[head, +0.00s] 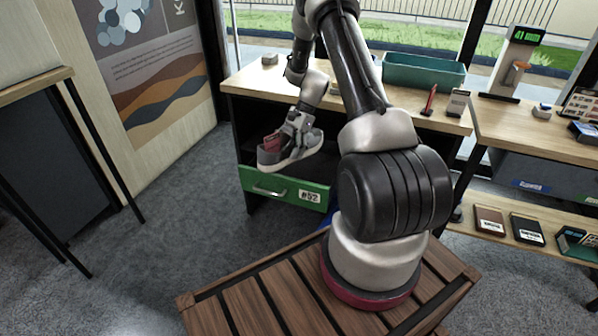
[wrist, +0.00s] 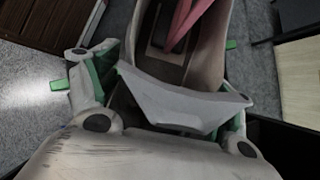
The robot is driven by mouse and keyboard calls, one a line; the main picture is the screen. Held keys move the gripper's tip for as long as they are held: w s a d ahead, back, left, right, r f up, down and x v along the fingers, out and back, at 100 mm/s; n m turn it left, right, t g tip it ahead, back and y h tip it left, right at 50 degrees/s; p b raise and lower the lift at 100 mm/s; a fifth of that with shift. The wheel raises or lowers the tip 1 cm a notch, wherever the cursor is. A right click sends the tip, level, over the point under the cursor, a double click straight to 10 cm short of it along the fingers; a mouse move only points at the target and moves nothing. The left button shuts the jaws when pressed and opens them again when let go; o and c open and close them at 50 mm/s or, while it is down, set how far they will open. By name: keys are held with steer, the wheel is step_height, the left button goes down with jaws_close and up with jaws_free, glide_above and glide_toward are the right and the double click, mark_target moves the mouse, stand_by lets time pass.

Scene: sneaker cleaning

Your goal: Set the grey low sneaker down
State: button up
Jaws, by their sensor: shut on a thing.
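The grey low sneaker (head: 290,150) hangs in my gripper (head: 296,126), in front of the workbench and above the green drawer. My gripper is shut on it. In the wrist view, the sneaker (wrist: 188,98) lies between the two green-padded fingers of my gripper (wrist: 165,92), its opening facing the camera. A red item (wrist: 190,22) shows inside the sneaker, and it also shows in the head view (head: 272,141). The sneaker touches no surface that I can see. Its underside is hidden in the wrist view.
A green drawer (head: 285,190) marked #52 sits under the wooden workbench (head: 250,79). A teal bin (head: 424,72) and a red tool (head: 429,101) stand on the bench. A shelf at right holds several boxes (head: 490,220). Grey floor (head: 185,210) at left is clear.

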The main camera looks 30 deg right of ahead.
steer(key=w+d+f+m+t+h, duration=0.1)
steer(key=w+d+m+t, duration=0.5)
steer(key=m, duration=0.5)
steer(key=m+h, duration=0.1)
glide_above(289, 171)
steer(key=s+a, duration=0.2)
steer(key=s, duration=0.2)
step_height(289, 171, down, 13)
steer(key=shift+f, duration=2.1)
steer(key=shift+f, duration=0.1)
steer(key=o, duration=1.2)
